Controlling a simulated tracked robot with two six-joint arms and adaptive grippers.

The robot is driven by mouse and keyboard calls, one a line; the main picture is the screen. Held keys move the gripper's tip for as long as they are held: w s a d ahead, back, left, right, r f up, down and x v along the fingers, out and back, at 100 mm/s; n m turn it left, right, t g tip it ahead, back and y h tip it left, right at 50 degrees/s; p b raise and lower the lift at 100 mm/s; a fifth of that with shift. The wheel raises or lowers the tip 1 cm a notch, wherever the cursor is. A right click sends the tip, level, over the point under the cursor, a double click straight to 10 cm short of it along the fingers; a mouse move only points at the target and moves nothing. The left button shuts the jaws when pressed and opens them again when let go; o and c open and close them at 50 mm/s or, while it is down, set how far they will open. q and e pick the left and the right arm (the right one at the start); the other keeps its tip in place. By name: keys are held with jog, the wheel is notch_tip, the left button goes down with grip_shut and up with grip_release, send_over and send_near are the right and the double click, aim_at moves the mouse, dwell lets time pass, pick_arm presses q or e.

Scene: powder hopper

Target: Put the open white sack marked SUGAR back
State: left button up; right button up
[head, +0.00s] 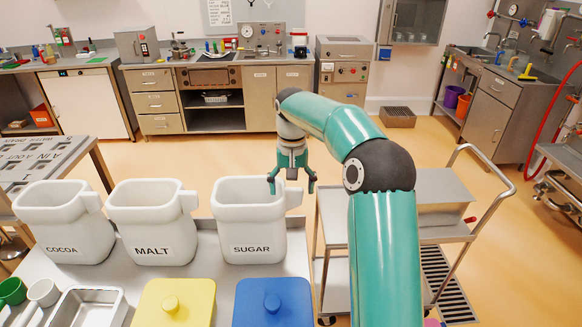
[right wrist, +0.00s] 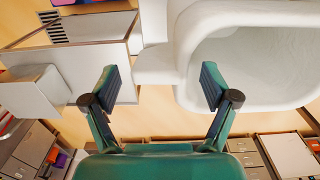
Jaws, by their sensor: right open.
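The open white sack marked SUGAR (head: 249,248) stands upright on the table, at the right end of a row of three. Its mouth is open at the top, and a white tab sticks out at its upper right. My right gripper (head: 292,183) is open at this tab, with a finger to each side in the picture. In the right wrist view, the tab (right wrist: 155,65) lies between the spread fingertips of the gripper (right wrist: 158,78), and the pale inside of the sack (right wrist: 250,65) shows at right. I see no contact. My left gripper is out of view.
The MALT (head: 152,252) and COCOA (head: 62,250) sacks stand to the left. A yellow lid (head: 175,308), a blue lid (head: 272,306) and a metal tray (head: 88,308) are in front. A metal cart (head: 440,188) stands at right. Open floor lies behind the table.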

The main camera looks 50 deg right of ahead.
notch_tip(320, 180, up, 9)
jog(key=shift+f+p, duration=0.2)
jog(key=shift+p, duration=0.2)
jog(key=shift+w, duration=0.1)
